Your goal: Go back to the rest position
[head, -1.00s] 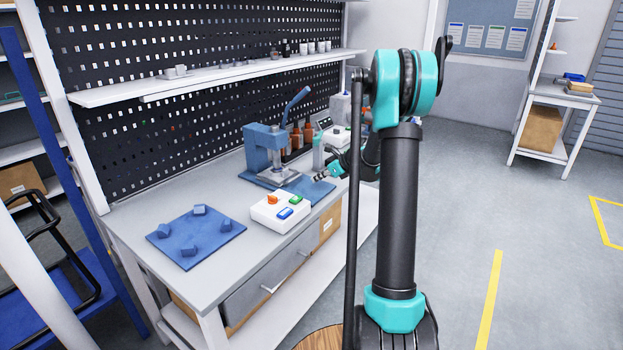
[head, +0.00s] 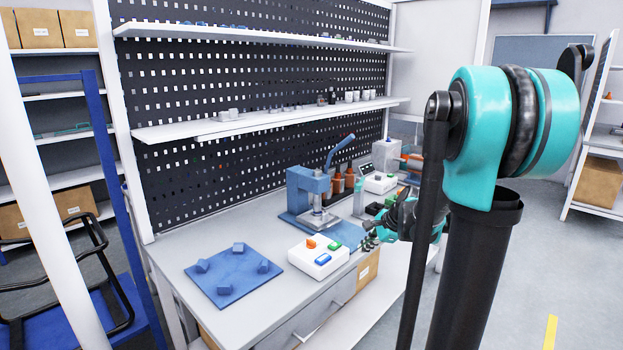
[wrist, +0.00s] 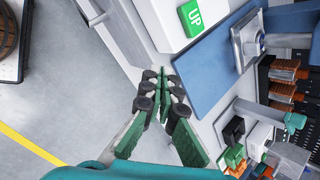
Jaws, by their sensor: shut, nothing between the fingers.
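My gripper (head: 371,240) is at the right front edge of the workbench (head: 185,245), just right of the white button box (head: 318,256) and in front of the blue mat under the press. In the wrist view my gripper (wrist: 168,80) has its green-padded fingers together at the tips, with nothing between them. It hangs over the bench's edge, with grey floor to its left. My teal and black arm fills the right of the head view and hides part of the room.
A blue plate (head: 233,276) with several blue blocks lies at the left. A shelf (head: 265,119) runs above. A barrel (wrist: 8,40) stands on the floor side, which is largely free.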

